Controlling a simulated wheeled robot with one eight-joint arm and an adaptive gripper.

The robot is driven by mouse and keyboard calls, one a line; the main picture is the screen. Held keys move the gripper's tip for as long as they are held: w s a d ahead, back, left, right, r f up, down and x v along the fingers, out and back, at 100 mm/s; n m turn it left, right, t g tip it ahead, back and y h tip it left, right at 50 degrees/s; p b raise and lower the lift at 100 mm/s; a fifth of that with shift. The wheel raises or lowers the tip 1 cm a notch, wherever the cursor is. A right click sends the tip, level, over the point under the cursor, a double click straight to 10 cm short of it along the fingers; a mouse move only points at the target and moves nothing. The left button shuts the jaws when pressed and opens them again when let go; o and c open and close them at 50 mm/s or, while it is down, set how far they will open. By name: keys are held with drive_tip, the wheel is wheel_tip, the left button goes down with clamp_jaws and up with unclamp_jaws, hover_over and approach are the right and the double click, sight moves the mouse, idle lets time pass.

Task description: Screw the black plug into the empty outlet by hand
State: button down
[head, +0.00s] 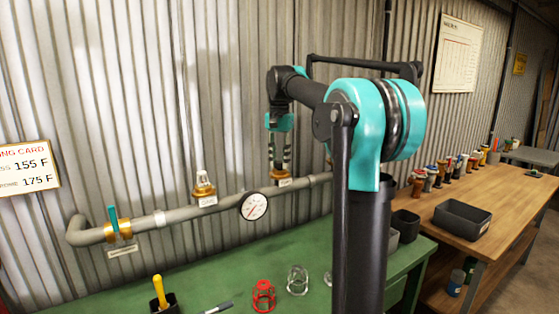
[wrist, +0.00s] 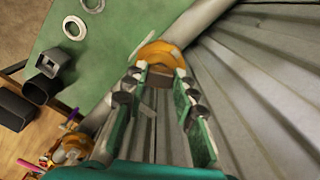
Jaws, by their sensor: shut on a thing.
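My gripper (head: 279,158) points down over a brass outlet (head: 281,176) on the grey pipe, right of the gauge. In the wrist view my gripper (wrist: 158,84) has its two fingers on either side of a dark plug (wrist: 158,76) and is shut on it. The plug is right at the mouth of the brass outlet (wrist: 161,51); how deep it sits I cannot tell. In the head view the fingers hide the plug. Another brass outlet (head: 204,190) further left has a pale fitting on top.
The grey pipe (head: 180,214) runs along the corrugated wall, with a round gauge (head: 253,206) and a teal-handled valve (head: 115,224). A wooden bench (head: 500,205) stands right.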

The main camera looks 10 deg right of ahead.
drive_tip(key=m, duration=0.5)
drive_tip(key=shift+m, duration=0.4)
drive_tip(key=c, duration=1.2)
unclamp_jaws()
drive_tip(key=n, duration=0.4)
drive_tip(key=shift+n, duration=0.4)
drive_tip(key=n, duration=0.3)
drive_tip(key=shift+n, duration=0.3)
drive_tip(key=n, duration=0.4)
drive_tip(key=shift+n, duration=0.4)
drive_tip(key=n, duration=0.4)
drive_tip(key=shift+d, duration=0.1)
